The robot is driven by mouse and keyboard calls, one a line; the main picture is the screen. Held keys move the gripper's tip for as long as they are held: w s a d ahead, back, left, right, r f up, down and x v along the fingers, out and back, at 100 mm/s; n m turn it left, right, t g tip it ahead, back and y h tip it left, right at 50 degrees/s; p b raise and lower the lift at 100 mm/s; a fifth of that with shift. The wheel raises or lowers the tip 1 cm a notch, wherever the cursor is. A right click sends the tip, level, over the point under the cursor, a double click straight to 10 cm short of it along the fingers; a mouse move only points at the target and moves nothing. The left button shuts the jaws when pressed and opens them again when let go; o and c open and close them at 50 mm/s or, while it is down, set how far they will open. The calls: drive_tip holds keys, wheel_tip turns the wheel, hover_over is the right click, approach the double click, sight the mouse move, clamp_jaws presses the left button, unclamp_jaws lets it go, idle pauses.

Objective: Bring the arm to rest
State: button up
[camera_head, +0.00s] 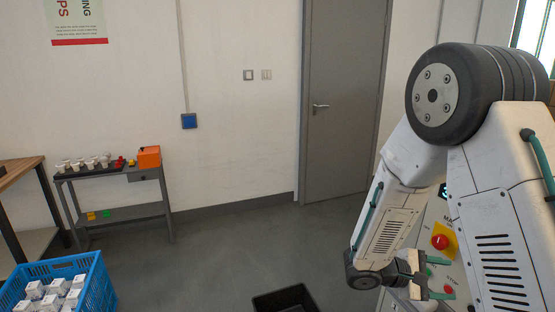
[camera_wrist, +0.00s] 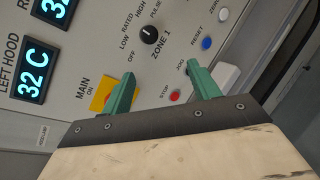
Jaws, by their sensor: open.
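My arm is folded at the right side of the head view, and my gripper (camera_head: 447,278) hangs low in front of a grey control panel (camera_head: 425,222). The two green fingers are apart with nothing between them; the gripper also shows in the wrist view (camera_wrist: 158,78). There the panel (camera_wrist: 95,45) fills most of the picture behind the fingers. The left finger overlaps the yellow plate (camera_wrist: 99,97) of the MAIN switch. A red STOP button (camera_wrist: 174,96) shows between the fingers. I cannot tell whether the fingertips touch the panel.
The panel also has a black ZONE 1 knob (camera_wrist: 148,35) and a blue RESET button (camera_wrist: 207,43). A blue crate (camera_head: 98,288) of white boxes stands lower left, a black bin (camera_head: 270,303) at the bottom. A side table (camera_head: 125,174) stands by the wall. The middle floor is clear.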

drive_tip(key=s+a+r+m+y, duration=0.3)
drive_tip(key=s+a+r+y, duration=0.1)
drive_tip(key=s+r+y, duration=0.1)
drive_tip(key=s+a+r+m+t+y, duration=0.1)
drive_tip(key=s+a+r+m+y, duration=0.2)
drive_tip(key=s, duration=0.7)
drive_tip(key=s+a+r+m+t+y, duration=0.1)
drive_tip(key=s+a+r+m+y, duration=0.2)
drive_tip(key=s+a+r+y, duration=0.3)
drive_tip(key=shift+s+a+r+y, duration=0.2)
drive_tip(key=shift+s+r+y, duration=0.6)
drive_tip(key=shift+r, duration=1.2)
